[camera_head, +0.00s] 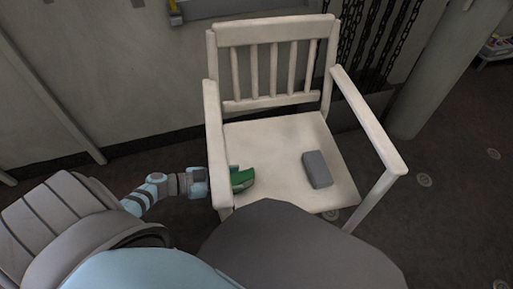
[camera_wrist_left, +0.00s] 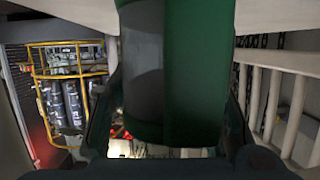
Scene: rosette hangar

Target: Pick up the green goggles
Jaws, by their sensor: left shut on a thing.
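The green goggles (camera_head: 243,180) are at the left front of the white chair's seat, beside the left armrest. They fill the middle of the left wrist view as a green band with a dark grey lens part (camera_wrist_left: 188,70). My left gripper (camera_head: 229,181) reaches in from the left, and its fingers are partly hidden by the chair's armrest and front leg. It is shut on the goggles. I cannot tell whether the goggles still touch the seat. My right gripper does not show.
The white chair (camera_head: 281,133) has a slatted back and two armrests close around the seat. A grey block (camera_head: 317,169) lies on the seat's right side. Chains (camera_head: 375,40) hang behind the chair, next to a pale column (camera_head: 428,70). A yellow railing (camera_wrist_left: 68,45) shows in the wrist view.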

